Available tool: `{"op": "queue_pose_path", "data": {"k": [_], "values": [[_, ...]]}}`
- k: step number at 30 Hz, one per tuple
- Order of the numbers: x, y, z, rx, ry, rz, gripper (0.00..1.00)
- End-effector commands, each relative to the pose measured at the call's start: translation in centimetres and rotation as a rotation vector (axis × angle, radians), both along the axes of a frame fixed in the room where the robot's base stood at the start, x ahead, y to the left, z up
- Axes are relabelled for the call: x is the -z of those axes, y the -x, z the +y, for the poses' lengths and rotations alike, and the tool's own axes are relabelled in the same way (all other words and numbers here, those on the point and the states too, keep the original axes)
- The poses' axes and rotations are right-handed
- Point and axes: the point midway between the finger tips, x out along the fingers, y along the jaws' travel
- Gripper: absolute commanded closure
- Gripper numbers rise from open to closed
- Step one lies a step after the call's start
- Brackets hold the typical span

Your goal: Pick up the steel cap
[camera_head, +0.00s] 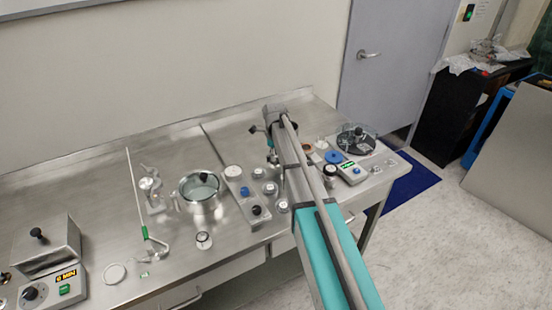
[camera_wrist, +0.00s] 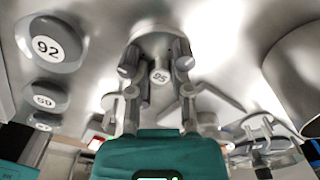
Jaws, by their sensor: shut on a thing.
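In the wrist view, a small steel piece marked 95, which looks like the steel cap (camera_wrist: 160,76), sits between the two fingertips of my gripper (camera_wrist: 156,62). The fingers press on it from both sides. A wider grey metal part shows behind it, and I cannot tell whether it belongs to the same piece. In the head view, my gripper (camera_head: 272,157) is low over the steel bench, left of my arm. The cap cannot be made out there, and I cannot tell how far it is from the bench top.
Several round grey pieces, one marked 92 (camera_wrist: 50,44), stand left in the wrist view. A steel pot (camera_head: 200,208) and a control box with knobs (camera_head: 236,186) stand left of my arm. A small meter (camera_head: 352,174) and a round rack (camera_head: 357,139) stand right.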

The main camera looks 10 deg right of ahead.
Motion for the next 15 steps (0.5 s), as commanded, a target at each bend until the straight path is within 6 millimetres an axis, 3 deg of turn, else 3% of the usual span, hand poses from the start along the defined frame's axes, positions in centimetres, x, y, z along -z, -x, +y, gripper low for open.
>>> {"op": "queue_pose_path", "data": {"k": [15], "values": [[-2.0, 0.0, 0.0, 0.001, 0.0, 0.0, 1.0]]}}
